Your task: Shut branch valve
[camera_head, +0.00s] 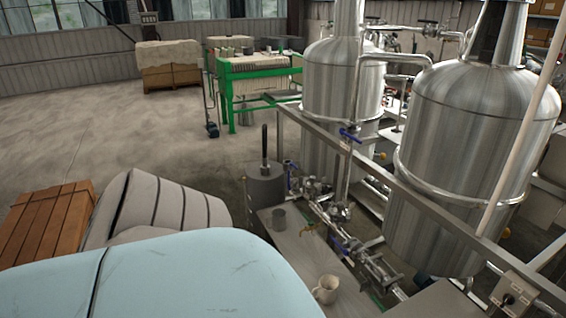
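Several valves with blue handles sit on the pipework by the steel tanks. One blue handle (350,135) is at the upper rail, one (291,181) is beside the grey cylindrical vessel, and one (338,246) is low on the pipe run near the table. A small yellow-brown handle (309,227) shows by the table's edge. I cannot tell which of these is the branch valve, or whether it is open or shut. Neither of my grippers is in view.
Two large steel tanks (450,160) stand at the right behind a metal rail (410,204). A bench (294,246) holds a mug (326,289) and a grey cup (279,218). A light-blue bulk fills the lower left, near a wooden crate (45,222).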

